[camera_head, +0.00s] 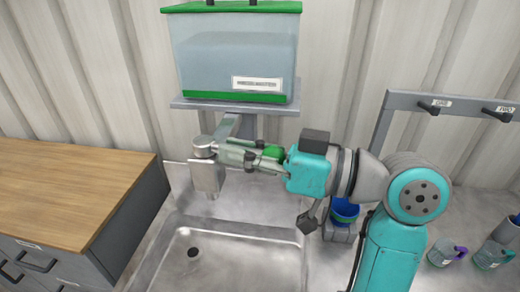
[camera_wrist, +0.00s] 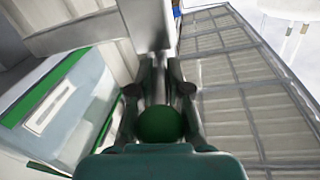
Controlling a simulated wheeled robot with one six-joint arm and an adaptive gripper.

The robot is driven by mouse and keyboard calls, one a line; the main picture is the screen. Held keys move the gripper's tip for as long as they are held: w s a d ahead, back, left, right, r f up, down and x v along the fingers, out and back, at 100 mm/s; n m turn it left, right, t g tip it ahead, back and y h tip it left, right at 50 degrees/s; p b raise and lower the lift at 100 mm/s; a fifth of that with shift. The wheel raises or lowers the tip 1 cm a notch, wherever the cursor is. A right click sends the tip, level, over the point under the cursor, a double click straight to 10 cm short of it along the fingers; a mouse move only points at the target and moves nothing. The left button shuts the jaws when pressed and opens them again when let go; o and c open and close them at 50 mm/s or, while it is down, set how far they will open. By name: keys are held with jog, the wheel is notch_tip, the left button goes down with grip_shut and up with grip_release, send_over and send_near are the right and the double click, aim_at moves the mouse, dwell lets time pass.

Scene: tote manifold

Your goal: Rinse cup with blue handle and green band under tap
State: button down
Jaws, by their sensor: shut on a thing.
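The grey metal tap (camera_head: 205,172) stands over the sink (camera_head: 175,245), its spout pointing down. My gripper (camera_head: 232,153) reaches in from the right, level with the tap's top. Its fingers are closed on a narrow grey part that seems to be the tap's lever; the fingers hide most of it. In the wrist view my gripper (camera_wrist: 160,88) closes just short of a pale grey block. A blue item with a green band (camera_head: 344,210), perhaps the cup, sits at the sink's right side, partly behind my arm; its handle is not clear. Water flow cannot be made out.
A tote with a green lid (camera_head: 235,55) stands on a shelf above the tap. A wooden counter (camera_head: 70,190) is at left. Cups with a purple handle (camera_head: 446,253) and a green band (camera_head: 492,256) stand at right, below a grey rack (camera_head: 450,103).

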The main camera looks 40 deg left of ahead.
jog(key=shift+s+d+m+t+y, duration=0.1)
jog(key=shift+s+m+t+y, duration=0.1)
jog(key=shift+m+t, duration=0.3)
jog(key=shift+s+d+m+t+y, duration=0.1)
jog(key=shift+s+m+t+y, duration=0.15)
jog(key=shift+t, duration=0.45)
jog(key=shift+w, duration=0.1)
jog(key=c, duration=1.2)
grip_release()
jog(key=v, duration=1.2)
